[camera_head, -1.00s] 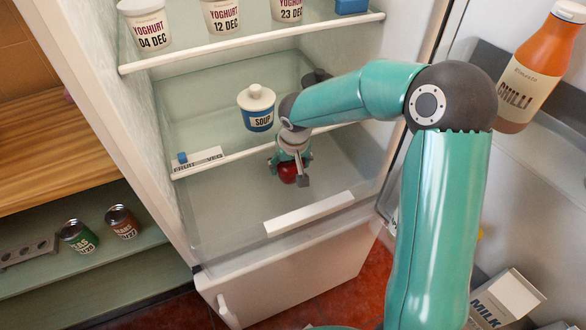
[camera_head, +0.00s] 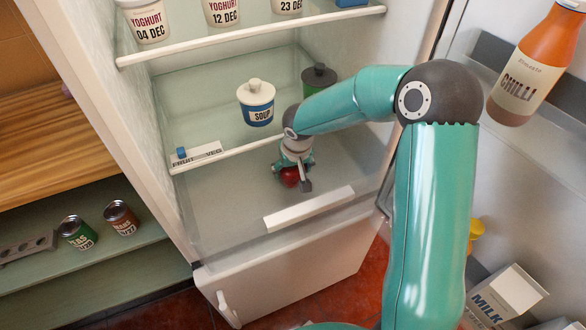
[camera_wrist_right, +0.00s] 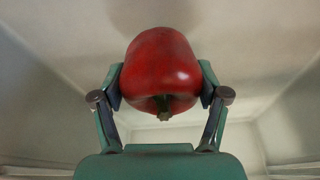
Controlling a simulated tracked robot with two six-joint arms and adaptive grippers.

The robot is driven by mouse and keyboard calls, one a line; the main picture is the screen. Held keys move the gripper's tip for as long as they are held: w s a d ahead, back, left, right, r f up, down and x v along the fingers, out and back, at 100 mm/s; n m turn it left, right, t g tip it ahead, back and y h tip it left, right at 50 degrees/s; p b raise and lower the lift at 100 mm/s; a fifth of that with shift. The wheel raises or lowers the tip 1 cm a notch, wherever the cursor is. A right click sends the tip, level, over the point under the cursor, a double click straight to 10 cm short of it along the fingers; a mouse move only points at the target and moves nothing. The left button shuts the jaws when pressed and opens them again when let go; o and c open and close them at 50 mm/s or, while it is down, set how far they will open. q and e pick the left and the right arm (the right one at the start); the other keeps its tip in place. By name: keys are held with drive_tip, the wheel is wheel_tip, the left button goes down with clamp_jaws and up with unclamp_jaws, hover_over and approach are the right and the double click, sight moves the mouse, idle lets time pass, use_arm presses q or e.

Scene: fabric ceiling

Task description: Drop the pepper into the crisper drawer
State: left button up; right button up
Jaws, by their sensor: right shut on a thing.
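The red pepper (camera_wrist_right: 162,70) is between the two fingers of my right gripper (camera_wrist_right: 162,88), which is shut on it, in the right wrist view. In the head view the pepper (camera_head: 290,177) hangs below the right gripper (camera_head: 294,172), partly covered by the fingers. Both are in the area of the crisper drawer (camera_head: 230,215), a clear-walled bin with a white front handle at the bottom of the fridge. The exact height of the pepper above the drawer floor is hard to tell. My left gripper does not show.
A soup pot (camera_head: 256,105) and a dark lidded pot (camera_head: 319,78) stand on the shelf above the drawer. Yoghurt tubs (camera_head: 222,12) line the top shelf. The door at right holds a chilli bottle (camera_head: 527,68) and a milk carton (camera_head: 503,298). Cans (camera_head: 77,232) stand at left.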

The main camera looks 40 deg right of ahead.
sight(296, 174)
drive_tip(key=shift+f+b, duration=0.35)
drive_tip(key=shift+b, duration=0.05)
drive_tip(key=o, duration=1.2)
drive_tip(key=shift+r, duration=0.1)
drive_tip(key=shift+r+p, duration=0.5)
drive_tip(key=shift+p, duration=0.25)
drive_tip(key=p+v, duration=0.1)
drive_tip(key=v, duration=1.1)
drive_tip(key=shift+r, duration=0.1)
drive_tip(key=shift+w, duration=0.1)
